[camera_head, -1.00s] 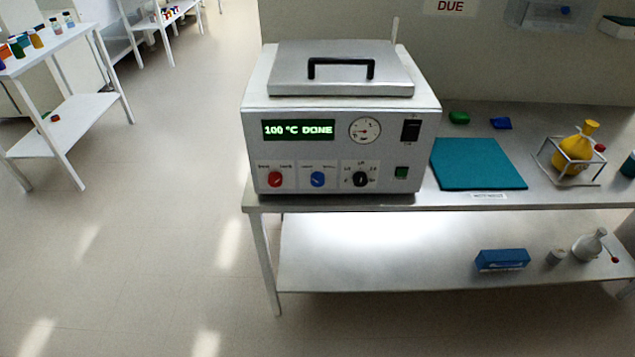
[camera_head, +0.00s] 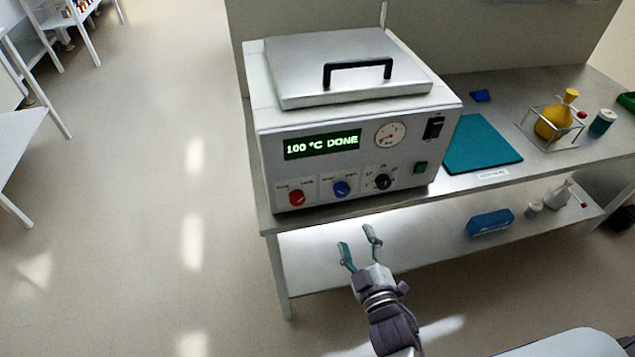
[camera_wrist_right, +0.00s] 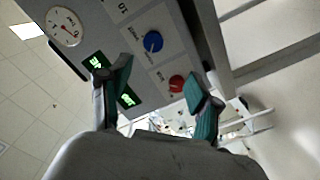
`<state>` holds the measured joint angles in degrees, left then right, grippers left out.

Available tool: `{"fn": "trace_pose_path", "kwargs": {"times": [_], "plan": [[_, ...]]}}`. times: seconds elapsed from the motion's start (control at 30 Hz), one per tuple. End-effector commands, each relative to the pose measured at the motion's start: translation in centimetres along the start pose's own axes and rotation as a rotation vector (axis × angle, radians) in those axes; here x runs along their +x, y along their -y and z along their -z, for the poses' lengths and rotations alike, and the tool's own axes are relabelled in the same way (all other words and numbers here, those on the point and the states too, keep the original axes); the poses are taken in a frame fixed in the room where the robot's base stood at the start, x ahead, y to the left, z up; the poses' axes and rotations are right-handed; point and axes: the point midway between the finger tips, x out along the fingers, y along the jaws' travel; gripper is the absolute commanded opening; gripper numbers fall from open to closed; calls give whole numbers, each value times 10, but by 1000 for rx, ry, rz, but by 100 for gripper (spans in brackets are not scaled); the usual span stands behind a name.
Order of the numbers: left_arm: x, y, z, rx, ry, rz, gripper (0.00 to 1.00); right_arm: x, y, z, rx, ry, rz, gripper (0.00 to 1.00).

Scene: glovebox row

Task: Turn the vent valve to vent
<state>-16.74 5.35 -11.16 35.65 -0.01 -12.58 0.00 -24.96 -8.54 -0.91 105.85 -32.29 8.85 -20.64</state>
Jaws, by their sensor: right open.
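The grey autoclave (camera_head: 350,115) stands on the bench with its lid down. Its display (camera_head: 322,144) reads "100 °C DONE". Along its lower front are a red knob (camera_head: 296,198), a blue knob (camera_head: 342,188) and a black dial (camera_head: 383,181). My right gripper (camera_head: 356,240) is open and empty, below and in front of the panel. In the right wrist view, the red knob (camera_wrist_right: 177,83) and blue knob (camera_wrist_right: 152,42) lie beyond the spread fingers (camera_wrist_right: 158,80). My left gripper is out of view.
A teal mat (camera_head: 480,145) and a yellow flask (camera_head: 555,121) in a wire stand are on the bench to the right. The lower shelf (camera_head: 400,235) holds a blue box (camera_head: 490,222) and a white flask. Open floor lies to the left.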

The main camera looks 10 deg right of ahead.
Motion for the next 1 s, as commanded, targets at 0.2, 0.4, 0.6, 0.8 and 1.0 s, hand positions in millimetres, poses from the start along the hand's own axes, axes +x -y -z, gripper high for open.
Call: {"fn": "trace_pose_path", "kwargs": {"times": [0.2, 0.4, 0.6, 0.8, 1.0], "plan": [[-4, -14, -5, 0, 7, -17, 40, 18, -10, 7, -14, -14, -18, 63], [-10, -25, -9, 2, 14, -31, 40, 60, -11, 8, -12, -14, -18, 63], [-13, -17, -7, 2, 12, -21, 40, 101, -10, 8, -11, -13, -16, 63], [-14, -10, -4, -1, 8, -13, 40, 128, -10, 7, -11, -11, -16, 63], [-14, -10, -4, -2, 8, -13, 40, 138, -9, 7, -10, -11, -15, 63]]}}
